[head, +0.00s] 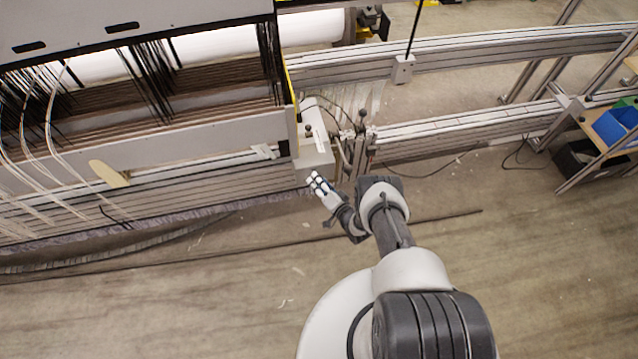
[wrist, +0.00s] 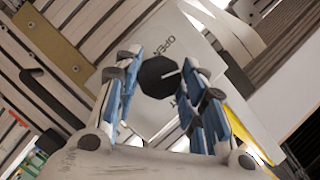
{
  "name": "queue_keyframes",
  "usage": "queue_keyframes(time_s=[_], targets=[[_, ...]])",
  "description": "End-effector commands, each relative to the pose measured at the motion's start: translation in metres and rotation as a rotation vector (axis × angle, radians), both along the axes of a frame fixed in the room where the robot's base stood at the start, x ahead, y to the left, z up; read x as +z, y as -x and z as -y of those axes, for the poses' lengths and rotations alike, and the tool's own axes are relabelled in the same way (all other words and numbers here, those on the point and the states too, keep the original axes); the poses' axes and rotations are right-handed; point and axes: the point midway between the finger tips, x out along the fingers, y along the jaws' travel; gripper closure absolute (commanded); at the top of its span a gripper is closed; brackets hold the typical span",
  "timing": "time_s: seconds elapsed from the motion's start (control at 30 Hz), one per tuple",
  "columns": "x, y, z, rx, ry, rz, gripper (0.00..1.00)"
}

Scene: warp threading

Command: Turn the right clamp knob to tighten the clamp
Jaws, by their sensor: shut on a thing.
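The clamp knob (wrist: 157,77) is a dark, many-sided disc with a short white mark, in the middle of the wrist view. It sits in front of a white plate (wrist: 148,112) with the printed word OPEN. My gripper (wrist: 161,72) has its blue-padded fingers on the left and right sides of the knob and is shut on it. In the head view my gripper (head: 318,181) is at the lower front of a white box (head: 314,160) at the machine's right end. The knob cannot be made out there.
The long loom frame (head: 190,140) with dark threads fills the upper left. Metal posts and levers (head: 355,150) stand close to the right of the white box. A rail (head: 470,127) runs right to a shelf with bins (head: 615,125). The floor in front is mostly clear.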

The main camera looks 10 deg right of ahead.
Motion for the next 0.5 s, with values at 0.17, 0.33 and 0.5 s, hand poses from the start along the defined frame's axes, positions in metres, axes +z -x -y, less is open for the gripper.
queue_keyframes(time_s=[0.17, 0.33, 0.5], targets=[[0.0002, 0.0004, -0.0004, 0.001, -0.031, -0.001, 0.86], [0.0005, 0.0004, -0.0005, 0.001, -0.038, 0.000, 0.86], [0.0006, 0.0003, -0.0007, 0.002, -0.038, 0.001, 0.86]])
